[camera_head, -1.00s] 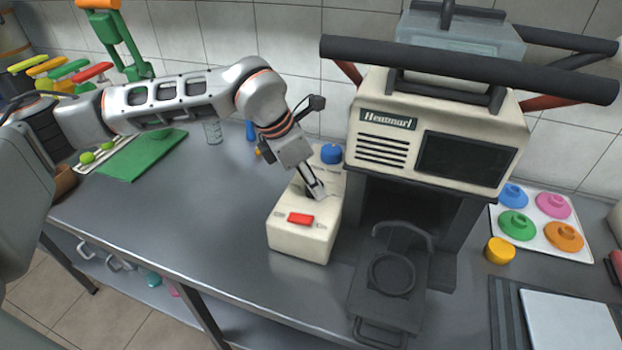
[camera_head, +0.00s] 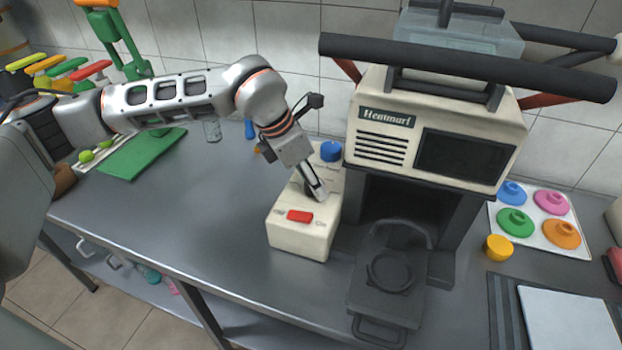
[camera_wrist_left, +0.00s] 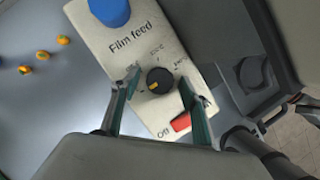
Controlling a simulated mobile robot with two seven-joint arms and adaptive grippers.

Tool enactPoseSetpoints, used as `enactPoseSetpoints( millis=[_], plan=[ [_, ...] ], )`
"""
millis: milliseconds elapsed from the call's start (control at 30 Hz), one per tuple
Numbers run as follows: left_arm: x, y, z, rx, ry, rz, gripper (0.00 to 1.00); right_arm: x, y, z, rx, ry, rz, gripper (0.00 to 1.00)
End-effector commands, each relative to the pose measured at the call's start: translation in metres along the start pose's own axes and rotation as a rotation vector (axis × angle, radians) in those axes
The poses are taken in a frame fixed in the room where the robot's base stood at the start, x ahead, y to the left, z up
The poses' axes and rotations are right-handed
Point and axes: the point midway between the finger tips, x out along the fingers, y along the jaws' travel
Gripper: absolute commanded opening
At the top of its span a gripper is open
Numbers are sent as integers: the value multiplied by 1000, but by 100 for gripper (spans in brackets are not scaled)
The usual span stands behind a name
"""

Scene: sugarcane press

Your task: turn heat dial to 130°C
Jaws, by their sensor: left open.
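The heat dial is a round black knob (camera_wrist_left: 160,81) with an orange pointer mark, on a cream control box (camera_head: 301,238). In the left wrist view the mark points toward the left side of the knob; the small temperature labels around it are too blurred to read. My left gripper (camera_wrist_left: 157,92) is open, with one finger on each side of the dial and small gaps visible. In the head view my left gripper (camera_head: 318,194) is over the box and largely hides the dial. A red switch (camera_head: 300,216) sits in front, beside an "Off" label in the wrist view. My right gripper is not in view.
A blue knob (camera_head: 330,151) is at the box's back, by "Film feed" lettering. The sealing machine (camera_head: 435,120) stands close on the right, with its black tray (camera_head: 385,300) in front. Bare counter (camera_head: 190,220) lies left of the box.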

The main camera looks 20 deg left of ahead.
Motion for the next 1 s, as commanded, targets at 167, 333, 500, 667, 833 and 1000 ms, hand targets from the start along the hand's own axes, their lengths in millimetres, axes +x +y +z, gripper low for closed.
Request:
enactPoseSetpoints(
  millis=[167,333,500,667,833,1000],
  plan=[
    [-13,1,1,0,-2,3,45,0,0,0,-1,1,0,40],
    [-45,2,1,0,-4,4,45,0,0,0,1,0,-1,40],
    [-80,1,1,0,-4,4,45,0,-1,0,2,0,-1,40],
    [-104,1,0,-1,-1,2,45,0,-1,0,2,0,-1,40],
    [-118,0,0,0,-1,1,45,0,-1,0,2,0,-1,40],
    [-120,0,0,0,0,0,45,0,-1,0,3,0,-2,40]
  ],
)
